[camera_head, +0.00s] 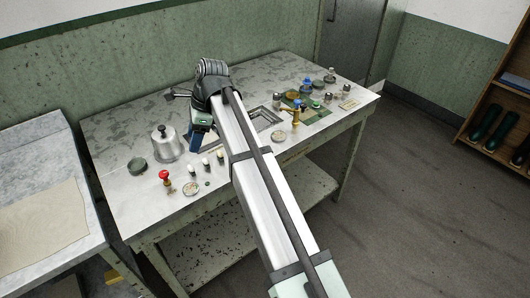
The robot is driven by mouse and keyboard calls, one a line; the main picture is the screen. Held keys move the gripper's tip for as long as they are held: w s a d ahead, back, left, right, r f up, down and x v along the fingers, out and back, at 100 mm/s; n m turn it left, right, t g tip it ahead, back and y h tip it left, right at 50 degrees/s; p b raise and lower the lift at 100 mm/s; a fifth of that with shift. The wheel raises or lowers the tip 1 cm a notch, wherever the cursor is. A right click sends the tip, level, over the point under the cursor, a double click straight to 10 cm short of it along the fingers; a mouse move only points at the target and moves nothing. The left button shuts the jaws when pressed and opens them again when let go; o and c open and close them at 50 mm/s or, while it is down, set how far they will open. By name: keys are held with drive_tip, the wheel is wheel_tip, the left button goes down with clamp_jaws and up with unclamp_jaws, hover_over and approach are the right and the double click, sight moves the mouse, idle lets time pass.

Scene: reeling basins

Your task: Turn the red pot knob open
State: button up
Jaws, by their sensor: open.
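A small valve with a red knob (164,175) stands upright on the near left part of the metal table. Its red top sits on a short stem with a lighter base. A silver lidded pot (164,146) with a dark top knob stands just behind it. My gripper (196,145) hangs below my wrist, to the right of the silver pot and behind and right of the red knob. It is apart from the red knob and its jaws are open. The jaws are small and partly hidden, and I see nothing held. The knob's turn position is too small to read.
A dark round dish (137,166) stands left of the pot. Several small white-topped pieces and a shallow dish (192,188) lie right of the red knob. A brass tap (296,114), bottles and a green mat (318,113) crowd the right. The front left corner is clear.

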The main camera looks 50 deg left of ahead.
sight(164, 173)
drive_tip(key=w+d+f, duration=0.4)
drive_tip(key=w+d, duration=0.1)
drive_tip(key=w, duration=0.4)
drive_tip(key=w+d+f+t, duration=0.1)
drive_tip(key=w+d+f, duration=0.4)
drive_tip(key=w, duration=0.3)
drive_tip(key=shift+w+f, duration=0.25)
drive_tip(key=shift+w, duration=0.15)
